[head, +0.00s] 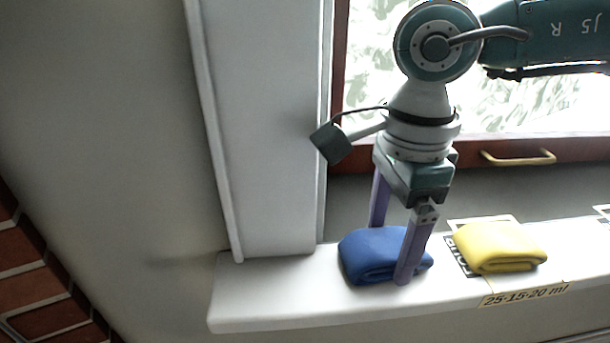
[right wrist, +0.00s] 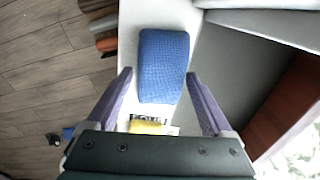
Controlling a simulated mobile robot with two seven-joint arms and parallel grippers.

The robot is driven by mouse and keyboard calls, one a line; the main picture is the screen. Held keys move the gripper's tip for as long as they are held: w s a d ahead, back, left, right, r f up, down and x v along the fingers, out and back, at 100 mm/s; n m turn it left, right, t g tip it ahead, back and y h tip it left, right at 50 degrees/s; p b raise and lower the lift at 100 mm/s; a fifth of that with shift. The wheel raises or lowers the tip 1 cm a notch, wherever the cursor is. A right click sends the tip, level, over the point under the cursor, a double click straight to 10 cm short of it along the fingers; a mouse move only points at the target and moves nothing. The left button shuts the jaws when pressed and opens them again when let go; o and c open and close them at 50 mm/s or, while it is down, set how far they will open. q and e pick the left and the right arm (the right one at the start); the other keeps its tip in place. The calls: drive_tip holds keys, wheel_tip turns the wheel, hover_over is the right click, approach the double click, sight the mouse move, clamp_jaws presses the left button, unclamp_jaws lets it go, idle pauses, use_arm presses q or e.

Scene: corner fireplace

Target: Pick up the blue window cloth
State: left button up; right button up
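The folded blue window cloth (head: 366,257) lies on the white window sill. My right gripper (head: 388,252) points down at it, with one purple finger in front of the cloth and the other behind it. In the right wrist view the blue cloth (right wrist: 163,65) shows between and beyond the spread fingertips (right wrist: 159,74), with gaps at both sides. The right gripper is open; whether its fingers touch the cloth I cannot tell. My left gripper is in neither view.
A folded yellow cloth (head: 500,246) lies on the sill to the right of the blue one, on a printed label. The window frame with a brass handle (head: 518,158) is behind. A white wall pillar (head: 265,130) stands at the left; the sill's left end (head: 240,295) is clear.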

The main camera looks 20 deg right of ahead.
sight(391, 243)
drive_tip(key=c, duration=0.9)
drive_tip(key=shift+r, duration=0.15)
drive_tip(key=shift+c, duration=0.2)
drive_tip(key=shift+s+r, duration=0.15)
drive_tip(key=shift+r, duration=0.1)
wheel_tip(391, 243, up, 6)
drive_tip(key=shift+p, duration=1)
drive_tip(key=s+d+p, duration=0.1)
drive_tip(key=s+p, duration=0.3)
drive_tip(key=s, duration=1.5)
drive_tip(key=shift+s+d, duration=0.3)
drive_tip(key=shift+s, duration=0.05)
drive_tip(key=shift+r, duration=0.1)
